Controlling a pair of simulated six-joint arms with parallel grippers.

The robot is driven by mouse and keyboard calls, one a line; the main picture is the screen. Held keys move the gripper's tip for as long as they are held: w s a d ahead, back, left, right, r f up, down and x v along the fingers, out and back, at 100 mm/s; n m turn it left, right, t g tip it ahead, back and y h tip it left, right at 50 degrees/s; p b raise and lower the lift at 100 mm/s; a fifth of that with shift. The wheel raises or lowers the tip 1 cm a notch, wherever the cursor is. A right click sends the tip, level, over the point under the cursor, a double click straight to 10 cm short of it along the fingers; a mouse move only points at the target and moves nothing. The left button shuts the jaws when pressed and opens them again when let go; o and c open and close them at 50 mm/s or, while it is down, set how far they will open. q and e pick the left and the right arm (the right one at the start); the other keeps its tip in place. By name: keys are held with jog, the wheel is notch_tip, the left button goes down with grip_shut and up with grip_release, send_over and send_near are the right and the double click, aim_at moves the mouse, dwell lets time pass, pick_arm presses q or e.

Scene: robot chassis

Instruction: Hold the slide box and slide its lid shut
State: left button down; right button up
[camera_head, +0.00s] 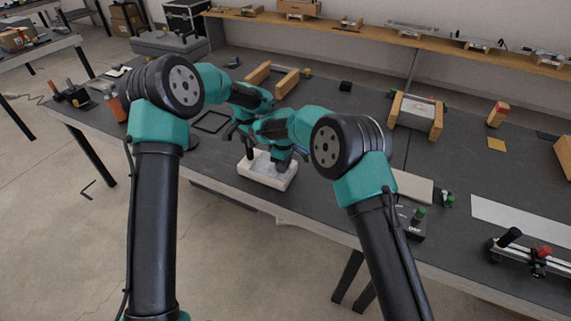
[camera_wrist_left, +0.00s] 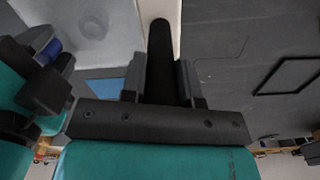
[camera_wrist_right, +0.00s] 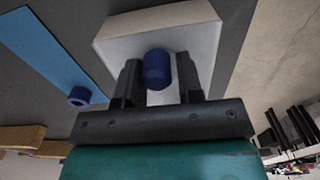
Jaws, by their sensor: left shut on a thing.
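The white slide box (camera_head: 264,182) sits near the front edge of the table, with a grey lid surface on top. My left gripper (camera_head: 238,141) is shut on a black upright handle (camera_wrist_left: 160,62) at the side of the box. My right gripper (camera_head: 283,163) is over the box. In the right wrist view its fingers stand on either side of a blue knob (camera_wrist_right: 158,68), with a thin gap at the right finger, so it looks open. The grippers hide part of the box and lid in the head view.
A black square frame (camera_head: 211,122) lies left of the box. Wooden-ended fixtures (camera_head: 415,114) stand farther back. A small control box with a green knob (camera_head: 419,214) and a metal slide rig (camera_head: 520,255) are on the right. The right wrist view shows a blue strip (camera_wrist_right: 45,50).

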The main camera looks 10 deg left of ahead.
jog(key=o, duration=0.3)
jog(key=shift+d, duration=0.1)
jog(key=shift+d, duration=0.15)
